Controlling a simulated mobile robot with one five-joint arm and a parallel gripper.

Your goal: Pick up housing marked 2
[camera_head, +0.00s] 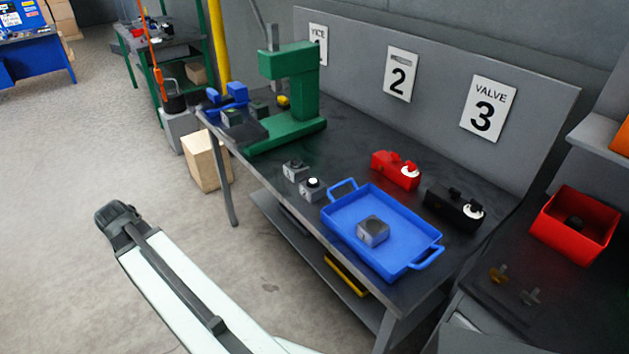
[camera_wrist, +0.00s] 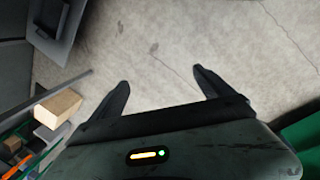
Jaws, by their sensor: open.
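No readable number 2 shows on any housing. Small grey blocks that look like housings stand on the workbench in the head view. One grey block (camera_head: 372,231) lies in the blue tray (camera_head: 339,229). Another grey block (camera_head: 295,169) and a block with a white top (camera_head: 312,189) stand left of the tray. A dark grey block (camera_head: 232,118) is at the blue vise (camera_head: 229,97), and another (camera_head: 259,109) is beside it. My gripper (camera_wrist: 160,82) is open and empty in the wrist view, with bare floor beyond its fingers. It is away from the blocks.
A green press (camera_head: 290,90) stands on the bench (camera_head: 262,178). A red device (camera_head: 396,169) and a black device (camera_head: 455,208) stand behind the tray. A sign with 2 (camera_head: 399,75) hangs on the back panel. A red bin (camera_head: 575,222) is at right.

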